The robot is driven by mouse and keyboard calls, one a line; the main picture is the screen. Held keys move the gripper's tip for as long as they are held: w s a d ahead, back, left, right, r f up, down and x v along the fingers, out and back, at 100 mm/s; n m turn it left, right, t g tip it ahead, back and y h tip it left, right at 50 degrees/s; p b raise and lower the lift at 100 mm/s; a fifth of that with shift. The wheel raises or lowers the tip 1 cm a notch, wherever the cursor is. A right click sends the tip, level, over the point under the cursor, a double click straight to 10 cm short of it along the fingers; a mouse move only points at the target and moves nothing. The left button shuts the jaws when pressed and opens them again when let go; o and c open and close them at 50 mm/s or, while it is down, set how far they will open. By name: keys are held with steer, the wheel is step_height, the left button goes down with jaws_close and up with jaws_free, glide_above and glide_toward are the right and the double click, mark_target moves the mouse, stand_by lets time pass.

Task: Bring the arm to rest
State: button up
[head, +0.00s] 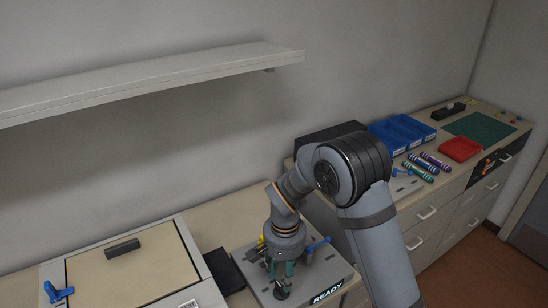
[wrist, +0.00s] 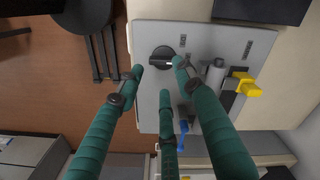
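My gripper (head: 281,277) hangs low over a grey fixture plate (head: 322,277) marked READY in the head view. In the wrist view my gripper (wrist: 160,76) has its teal fingers spread, with nothing seen held between them. A round black knob (wrist: 162,57) with a light pointer line sits on the plate just beyond the fingertips. I cannot tell whether a fingertip touches it. A yellow-handled clamp (wrist: 243,84) and a blue lever (wrist: 168,140) are also on the fixture; the fingers partly hide this area.
A lidded box (head: 130,262) with a blue latch stands at left, a dark pad (head: 224,270) beside the fixture. A shelf (head: 150,82) runs along the wall above. Blue bins (head: 402,133), a red tray (head: 460,149) and several cartridges (head: 420,171) lie at right.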

steer(key=shift+s+d+r+m+g, duration=0.2)
steer(key=shift+r+m, duration=0.35)
steer(key=shift+r, duration=0.3)
steer(key=shift+s+d+r+m+g, duration=0.2)
steer(key=shift+r+m, duration=0.3)
steer(key=shift+r, duration=0.4)
steer(key=shift+s+d+r+m+g, duration=0.15)
steer(key=shift+s+r+m+g, duration=0.1)
steer(key=shift+r+m, duration=0.45)
steer(key=shift+r, duration=0.2)
